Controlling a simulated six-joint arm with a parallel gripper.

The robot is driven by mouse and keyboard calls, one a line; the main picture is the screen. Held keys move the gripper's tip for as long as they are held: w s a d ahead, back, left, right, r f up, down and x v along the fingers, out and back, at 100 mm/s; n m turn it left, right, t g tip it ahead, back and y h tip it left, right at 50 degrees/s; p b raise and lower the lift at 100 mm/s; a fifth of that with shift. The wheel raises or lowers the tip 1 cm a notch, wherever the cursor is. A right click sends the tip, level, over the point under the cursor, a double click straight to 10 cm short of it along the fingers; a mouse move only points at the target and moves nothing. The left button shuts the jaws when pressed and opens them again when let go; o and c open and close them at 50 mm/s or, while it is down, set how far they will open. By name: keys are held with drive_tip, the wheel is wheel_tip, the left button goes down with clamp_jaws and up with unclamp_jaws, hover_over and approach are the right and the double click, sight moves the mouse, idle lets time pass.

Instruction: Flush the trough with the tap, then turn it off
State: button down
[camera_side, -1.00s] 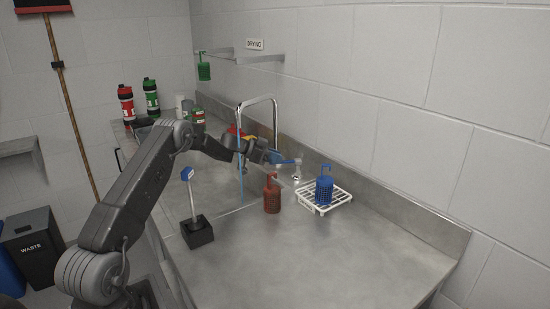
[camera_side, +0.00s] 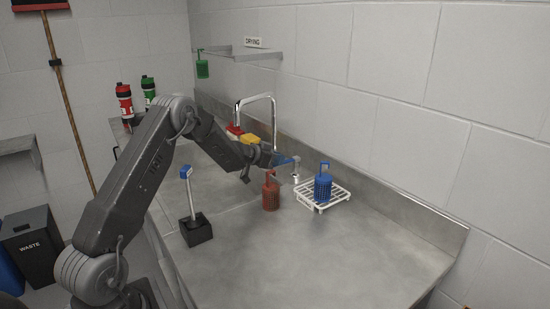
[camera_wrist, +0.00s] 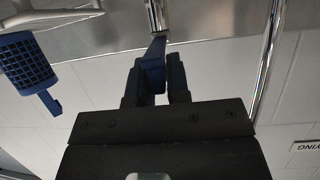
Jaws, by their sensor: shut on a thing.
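The chrome tap (camera_side: 273,112) stands by the back wall, its spout arched to the left. Its blue lever (camera_side: 288,160) points right, toward a small chrome fitting. My gripper (camera_side: 276,160) is shut on the lever. In the wrist view, the dark fingers (camera_wrist: 154,88) sit on both sides of the blue lever (camera_wrist: 155,55), below a chrome stem. No water stream shows below the spout now, but my arm covers much of that area. The trough is mostly hidden behind my arm, and its inside cannot be made out.
A red perforated holder (camera_side: 271,195) stands close to my gripper. A blue one (camera_side: 323,187) stands on a white rack (camera_side: 341,193). A blue-topped brush in a black block (camera_side: 196,232) is at front left. The counter's front right is clear.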

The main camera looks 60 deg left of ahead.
drive_tip(key=shift+w+d+r+n+y, duration=0.1)
drive_tip(key=shift+d+r+n+y, duration=0.05)
drive_tip(key=shift+d+n+y, duration=0.3)
drive_tip(key=c, duration=1.2)
unclamp_jaws()
drive_tip(key=shift+o, duration=0.2)
drive_tip(key=shift+a, duration=0.1)
drive_tip(key=v, duration=1.4)
drive_tip(key=shift+d, duration=0.25)
